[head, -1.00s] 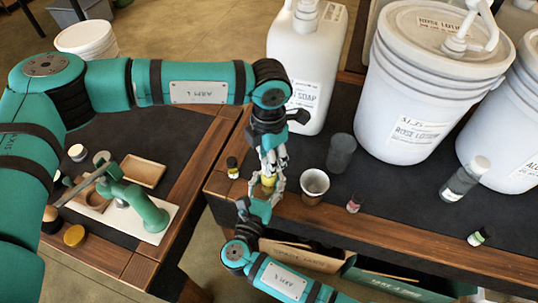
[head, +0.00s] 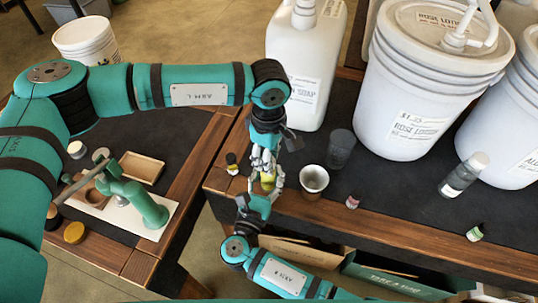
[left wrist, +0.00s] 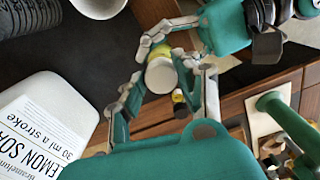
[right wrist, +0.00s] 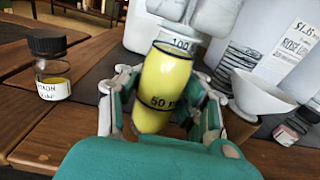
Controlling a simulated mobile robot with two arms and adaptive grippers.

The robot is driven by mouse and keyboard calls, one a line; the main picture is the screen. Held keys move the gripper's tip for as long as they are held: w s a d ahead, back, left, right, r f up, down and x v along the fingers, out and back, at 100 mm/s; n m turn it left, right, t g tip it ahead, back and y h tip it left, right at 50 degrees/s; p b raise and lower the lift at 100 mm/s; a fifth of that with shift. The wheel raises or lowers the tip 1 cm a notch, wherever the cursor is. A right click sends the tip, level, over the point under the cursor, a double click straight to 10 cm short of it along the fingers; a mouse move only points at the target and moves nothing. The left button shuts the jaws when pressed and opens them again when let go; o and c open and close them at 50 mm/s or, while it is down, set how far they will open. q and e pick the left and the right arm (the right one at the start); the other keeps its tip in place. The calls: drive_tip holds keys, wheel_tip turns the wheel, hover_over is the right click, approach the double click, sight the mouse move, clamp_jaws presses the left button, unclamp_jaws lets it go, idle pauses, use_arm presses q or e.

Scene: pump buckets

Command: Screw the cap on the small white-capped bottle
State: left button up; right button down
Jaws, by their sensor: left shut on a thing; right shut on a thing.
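The small bottle with yellow contents (head: 268,181) is upright between my two grippers, above the near left corner of the right-hand table in the head view. In the right wrist view the yellow bottle (right wrist: 163,85) leans a little. My right gripper (head: 266,192) is shut on its body, with a finger on each side (right wrist: 160,112). The round white cap (left wrist: 161,76) shows at the bottle's top in the left wrist view. My left gripper (head: 264,163) is shut on the cap from above, its fingers on both sides (left wrist: 168,80). The thread is hidden.
A dark-capped small bottle (right wrist: 50,72) stands close to the left. A white cup (head: 314,179), a dark tumbler (head: 341,148) and a white soap jug (head: 300,60) stand nearby. Large lotion buckets (head: 420,90) stand behind. Open floor lies between the two tables.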

use_arm(q)
drive_tip(key=m, duration=0.7)
drive_tip(key=shift+w, duration=0.15)
drive_tip(key=m, duration=1.4)
drive_tip(key=shift+s, duration=0.2)
drive_tip(key=m, duration=0.4)
drive_tip(key=shift+a+m, duration=0.1)
drive_tip(key=shift+m, duration=0.2)
drive_tip(key=shift+o, duration=0.9)
drive_tip(key=shift+w+a, duration=0.1)
drive_tip(key=shift+a, duration=0.1)
drive_tip(key=o, duration=0.7)
drive_tip(key=shift+d, duration=0.1)
drive_tip(key=shift+o, duration=0.2)
drive_tip(key=shift+d, duration=0.1)
